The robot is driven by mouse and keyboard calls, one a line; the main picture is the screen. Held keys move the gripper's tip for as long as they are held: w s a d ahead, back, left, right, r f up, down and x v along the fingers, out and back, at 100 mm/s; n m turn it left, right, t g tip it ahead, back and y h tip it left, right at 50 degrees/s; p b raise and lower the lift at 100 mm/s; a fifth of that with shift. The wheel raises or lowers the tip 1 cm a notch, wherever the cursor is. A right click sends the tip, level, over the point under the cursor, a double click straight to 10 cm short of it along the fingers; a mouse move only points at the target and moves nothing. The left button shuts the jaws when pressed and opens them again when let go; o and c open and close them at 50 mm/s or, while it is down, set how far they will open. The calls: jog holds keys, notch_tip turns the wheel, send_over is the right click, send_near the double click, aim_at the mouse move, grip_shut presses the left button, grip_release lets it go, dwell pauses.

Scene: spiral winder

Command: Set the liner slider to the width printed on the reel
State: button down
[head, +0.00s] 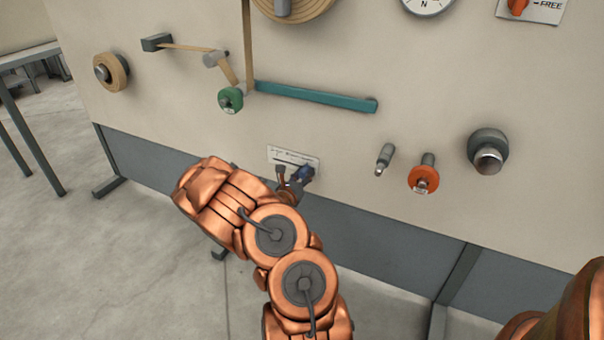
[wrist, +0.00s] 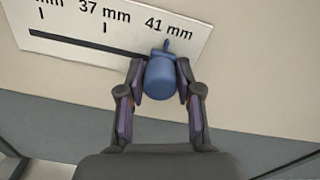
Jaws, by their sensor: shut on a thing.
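The liner slider is a blue knob (wrist: 160,76) on a dark slot in a white scale plate (wrist: 205,40), seen close in the wrist view. Its pointer is near the 41 mm mark, at the slot's right end. The plate also shows 37 mm and a cut-off label to the left. My gripper (wrist: 160,82) is shut on the blue knob, one finger on each side. In the head view the knob (head: 304,173) sits at the right of the small plate (head: 290,154), partly hidden by my gripper. I cannot read a width on any reel.
Above the plate are a teal bar (head: 315,97) and a green roller (head: 231,99). A grey peg (head: 384,158), an orange knob (head: 423,178) and a dark round knob (head: 487,151) stick out to the right. A tape roll (head: 111,71) hangs at left.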

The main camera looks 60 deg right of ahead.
jog(key=shift+s+f, duration=0.1)
jog(key=shift+s, duration=0.1)
jog(key=c, duration=0.9)
grip_release()
jog(key=shift+s+d, duration=0.1)
jog(key=shift+o, duration=0.2)
jog(key=shift+a, duration=0.8)
jog(key=s+a, duration=0.1)
jog(key=a, duration=0.9)
jog(key=shift+s+a, duration=0.15)
jog(key=shift+r, duration=0.2)
